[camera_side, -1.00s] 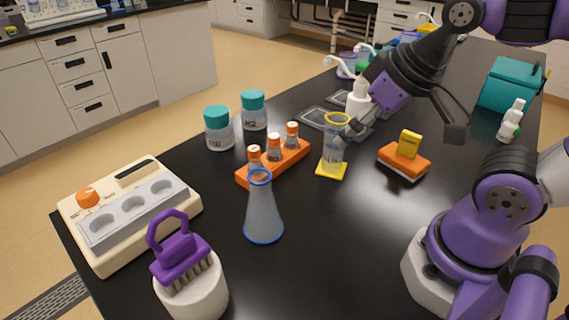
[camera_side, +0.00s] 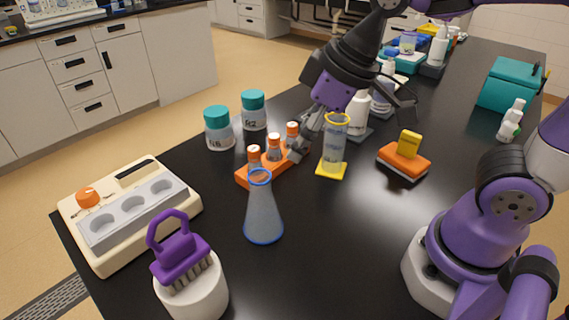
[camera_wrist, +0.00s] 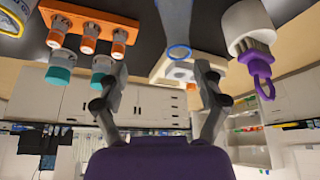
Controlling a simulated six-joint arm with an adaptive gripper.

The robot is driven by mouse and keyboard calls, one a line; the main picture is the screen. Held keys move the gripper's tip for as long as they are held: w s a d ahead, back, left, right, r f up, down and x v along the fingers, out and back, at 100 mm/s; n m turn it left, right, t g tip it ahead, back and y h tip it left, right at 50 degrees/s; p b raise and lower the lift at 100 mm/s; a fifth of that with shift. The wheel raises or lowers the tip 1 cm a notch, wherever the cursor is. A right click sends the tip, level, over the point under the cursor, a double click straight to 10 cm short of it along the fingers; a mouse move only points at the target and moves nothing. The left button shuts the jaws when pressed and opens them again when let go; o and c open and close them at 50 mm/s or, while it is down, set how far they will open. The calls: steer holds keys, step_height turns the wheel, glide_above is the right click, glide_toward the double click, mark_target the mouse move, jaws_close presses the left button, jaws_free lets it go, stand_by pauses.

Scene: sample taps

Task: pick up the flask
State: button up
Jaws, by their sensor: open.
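The flask (camera_side: 263,212) is a clear conical one with blue rims at its mouth and base. It stands upright on the black bench in the side view, in front of the orange rack. In the wrist view the flask (camera_wrist: 178,22) shows at the top, cut off by the frame edge, with its blue mouth towards me. My gripper (camera_side: 298,152) is above and behind the flask, near the right end of the orange rack, apart from the flask. In the wrist view my gripper (camera_wrist: 162,88) has its two fingers spread, with nothing between them.
The orange rack (camera_side: 243,178) with orange-capped vials is just behind the flask. A yellow-rimmed cylinder (camera_side: 334,150) stands close to my gripper. A cream block device (camera_side: 110,245) and a white pot with a purple brush (camera_side: 195,290) are left. Bare bench (camera_side: 340,240) lies to the flask's right.

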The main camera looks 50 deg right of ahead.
mark_target(256, 188)
steer(key=w+a+f, duration=0.1)
steer(key=w+a+f+n, duration=0.1)
steer(key=a+f, duration=0.1)
steer(key=w+a+f+n, duration=0.1)
steer(key=f, duration=0.1)
steer(key=shift+a+f+g+y, duration=0.1)
steer(key=shift+a+g+y, duration=0.2)
steer(key=shift+g, duration=0.1)
steer(key=shift+w+x, duration=0.15)
steer(key=shift+x, duration=1.2)
steer(key=shift+w+x, duration=0.15)
steer(key=shift+x, duration=1.2)
steer(key=shift+d, duration=0.15)
steer(key=c, duration=1.3)
